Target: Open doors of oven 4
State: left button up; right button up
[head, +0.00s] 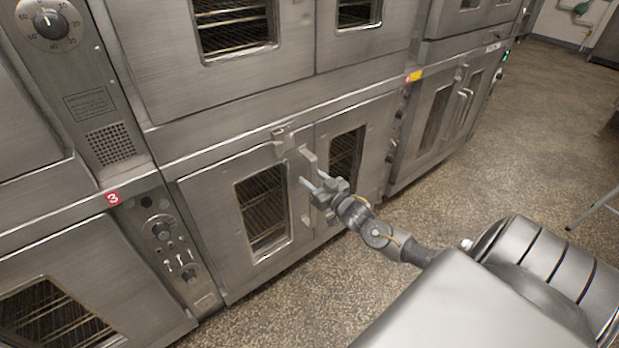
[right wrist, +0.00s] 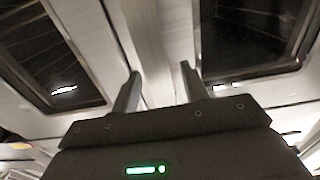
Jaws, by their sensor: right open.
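The double-door oven in the middle of the head view has a left door (head: 217,205) and a right door (head: 377,145), both closed, each with a dark window. A yellow label (head: 414,76) sits above its right end; its number is too small to read. A latch (head: 282,140) and handle (head: 308,157) are near the seam between the doors. My right gripper (head: 316,180) is open in front of the handle area, partly hiding it. In the right wrist view, its two fingers (right wrist: 158,85) point at the pale metal between the two windows; contact cannot be told. My left gripper is out of view.
A red label reading 3 (head: 113,198) marks the strip at left, above a control panel (head: 165,240). Another closed double-door oven (head: 440,120) stands to the right. More ovens are stacked above. Speckled floor (head: 540,130) is free on the right.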

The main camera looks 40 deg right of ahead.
jog(key=shift+w, duration=1.05)
grip_shut()
